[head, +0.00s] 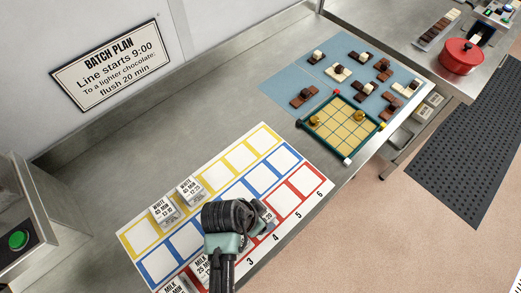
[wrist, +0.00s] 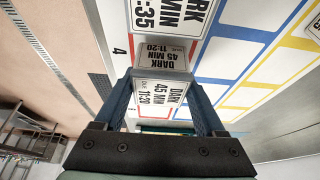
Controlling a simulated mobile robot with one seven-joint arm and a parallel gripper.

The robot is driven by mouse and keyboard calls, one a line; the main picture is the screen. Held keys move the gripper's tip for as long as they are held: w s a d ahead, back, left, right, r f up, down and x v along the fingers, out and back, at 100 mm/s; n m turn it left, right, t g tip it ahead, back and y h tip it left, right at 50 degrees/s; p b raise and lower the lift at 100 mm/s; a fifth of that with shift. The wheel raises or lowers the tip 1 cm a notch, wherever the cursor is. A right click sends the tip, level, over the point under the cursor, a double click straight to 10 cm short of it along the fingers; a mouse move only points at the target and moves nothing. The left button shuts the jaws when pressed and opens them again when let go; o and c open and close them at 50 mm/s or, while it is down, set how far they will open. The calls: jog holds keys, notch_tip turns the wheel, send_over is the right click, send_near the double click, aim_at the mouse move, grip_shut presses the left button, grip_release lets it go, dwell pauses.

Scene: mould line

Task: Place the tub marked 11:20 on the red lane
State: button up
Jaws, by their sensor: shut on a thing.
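My gripper (wrist: 165,95) is shut on the tub marked 11:20 (wrist: 162,58), a white block labelled DARK 45 MIN 11:20. In the head view the tub (head: 268,218) shows only in part behind my gripper (head: 245,222), over the red lane (head: 304,182) near numbers 3 and 4. I cannot tell whether it touches the board. In the wrist view another label ending in :35 (wrist: 172,14) is close beside it. The red lane is the front row of the board, with numbered squares; the blue lane (head: 260,178) and yellow lane (head: 243,153) lie behind.
White-chocolate tubs (head: 164,212) (head: 190,190) stand on the yellow lane. Milk tubs (head: 201,268) stand at the red lane's left end, partly hidden by my arm. Red squares at the right are empty. A tray (head: 342,124) and blue mat with chocolates (head: 285,92) lie farther right.

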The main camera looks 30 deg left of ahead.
jog(key=shift+w+f, duration=0.1)
jog(key=shift+f, duration=0.35)
jog(key=shift+f, duration=0.1)
jog(key=o, duration=1.4)
jog(key=shift+o, duration=0.2)
jog(key=v, duration=1.2)
